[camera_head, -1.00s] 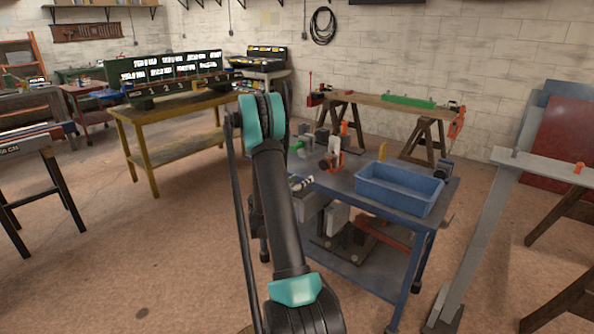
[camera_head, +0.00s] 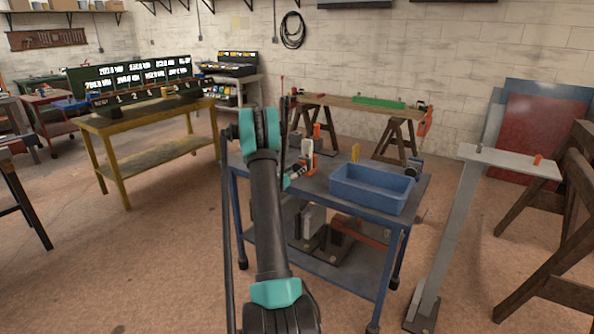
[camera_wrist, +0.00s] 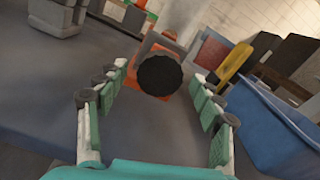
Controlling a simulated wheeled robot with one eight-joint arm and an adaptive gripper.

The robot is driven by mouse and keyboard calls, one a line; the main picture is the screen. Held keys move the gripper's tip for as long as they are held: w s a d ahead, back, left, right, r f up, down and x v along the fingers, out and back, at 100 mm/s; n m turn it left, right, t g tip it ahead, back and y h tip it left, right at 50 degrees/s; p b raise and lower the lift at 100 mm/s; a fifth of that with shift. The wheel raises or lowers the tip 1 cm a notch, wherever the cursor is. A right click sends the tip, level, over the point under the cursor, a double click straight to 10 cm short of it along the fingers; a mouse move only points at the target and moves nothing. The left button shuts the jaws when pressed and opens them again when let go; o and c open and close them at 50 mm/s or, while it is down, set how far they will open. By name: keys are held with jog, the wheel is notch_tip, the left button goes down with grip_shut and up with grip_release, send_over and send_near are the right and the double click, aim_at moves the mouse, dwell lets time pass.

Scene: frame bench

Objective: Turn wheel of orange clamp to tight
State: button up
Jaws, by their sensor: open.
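The orange clamp stands on the blue cart's top. In the wrist view its dark round wheel (camera_wrist: 160,76) faces me, with the orange clamp body (camera_wrist: 176,50) behind it. In the head view the clamp (camera_head: 307,152) shows just right of my arm. My gripper (camera_wrist: 161,77) is open in the wrist view, its two fingers to the left and right of the wheel. The fingers look apart from the wheel; how far the wheel lies beyond the fingertips is hard to tell. In the head view my arm hides part of the cart top.
A blue bin (camera_wrist: 268,122) stands close to my right finger; it also shows in the head view (camera_head: 372,190) on the blue cart (camera_head: 318,187). A yellow piece (camera_wrist: 233,70) stands behind it. A grey block (camera_wrist: 57,16) is at the far left. The cart top left of the wheel is mostly clear.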

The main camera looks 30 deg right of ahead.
jog(key=shift+x, duration=0.85)
jog(key=shift+c, duration=0.3)
jog(key=c, duration=1.1)
